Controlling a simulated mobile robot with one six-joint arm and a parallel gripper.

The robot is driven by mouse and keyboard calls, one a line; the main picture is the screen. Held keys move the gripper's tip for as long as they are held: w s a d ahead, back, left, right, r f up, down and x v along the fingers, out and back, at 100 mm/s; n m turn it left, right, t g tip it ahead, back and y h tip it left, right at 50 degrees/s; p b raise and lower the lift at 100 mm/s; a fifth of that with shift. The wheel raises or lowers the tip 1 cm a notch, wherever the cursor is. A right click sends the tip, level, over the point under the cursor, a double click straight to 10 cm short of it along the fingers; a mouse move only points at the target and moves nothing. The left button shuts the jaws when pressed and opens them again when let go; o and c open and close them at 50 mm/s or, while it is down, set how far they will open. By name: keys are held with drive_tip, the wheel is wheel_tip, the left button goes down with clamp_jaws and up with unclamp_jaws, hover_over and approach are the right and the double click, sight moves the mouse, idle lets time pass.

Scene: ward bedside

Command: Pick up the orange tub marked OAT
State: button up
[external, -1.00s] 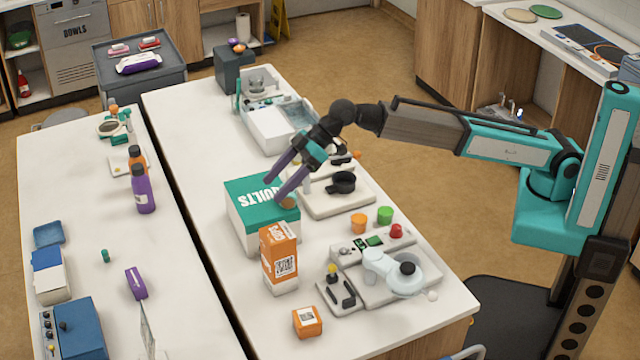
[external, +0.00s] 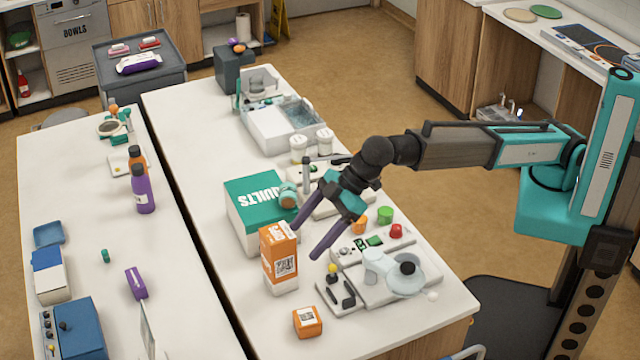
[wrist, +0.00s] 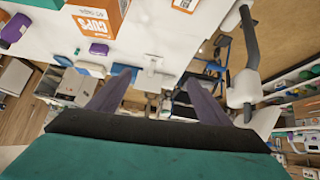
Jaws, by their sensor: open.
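A small orange tub (external: 307,321) with a white label stands near the front edge of the middle counter; its print is too small to read. In the wrist view part of an orange thing with a white label (wrist: 186,5) shows at the top edge, probably the same tub. My gripper (external: 305,243) is open and empty, fingers pointing down and left, appearing just right of the tall orange-and-white carton and behind the tub in the external view. Its two purple fingers (wrist: 158,77) also show in the wrist view with nothing between them.
The orange-and-white carton (external: 280,262) stands beside the green-and-white QUILTS box (external: 247,222). A grey scale-like device (external: 385,285) with a clear bowl, a small black-topped unit (external: 340,292) and green (external: 385,214) and red (external: 396,231) pieces lie right of the tub. Counter left of the tub is clear.

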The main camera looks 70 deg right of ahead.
sight(308, 316)
drive_tip(key=s+f+m+g+h+b, duration=0.1)
drive_tip(key=s+f+b, duration=0.1)
drive_tip(key=f, duration=0.4)
drive_tip(key=s+f+m+g+h+b, duration=0.1)
drive_tip(key=s+f+h+b, duration=0.1)
drive_tip(key=f+b, duration=0.2)
wheel_tip(308, 316, down, 3)
drive_tip(key=shift+s+a+f, duration=0.15)
drive_tip(key=shift+s+a, duration=0.05)
drive_tip(key=shift+a, duration=0.2)
drive_tip(key=shift+p+x, duration=0.9)
drive_tip(key=shift+x, duration=3.35)
drive_tip(key=shift+s, duration=0.15)
drive_tip(key=shift+a+f, duration=0.1)
drive_tip(key=shift+f, duration=0.05)
drive_tip(key=shift+p+x, duration=1.05)
drive_tip(key=shift+x, duration=1.5)
drive_tip(key=shift+s, duration=0.1)
